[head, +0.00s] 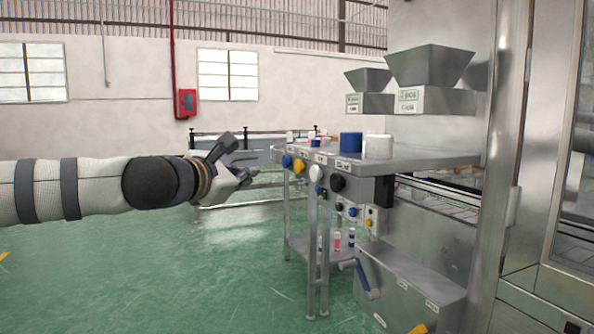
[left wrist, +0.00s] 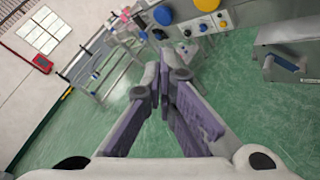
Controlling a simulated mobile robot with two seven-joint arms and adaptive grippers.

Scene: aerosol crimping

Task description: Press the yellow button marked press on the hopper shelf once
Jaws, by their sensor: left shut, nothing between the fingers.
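My left gripper (head: 248,175) reaches in from the left and is shut with nothing in it. Its fingers also show in the left wrist view (left wrist: 167,75). A round yellow button (head: 299,165) sits on the front of the hopper shelf (head: 420,158), to the right of the fingertips and apart from them. A yellow button also shows at the top edge of the left wrist view (left wrist: 207,4). A blue button (head: 287,161) is just left of it. A smaller yellow button (head: 370,223) sits on the lower panel. The button labels are too small to read. My right gripper is not in view.
Green floor (head: 200,275) is clear below my left arm.

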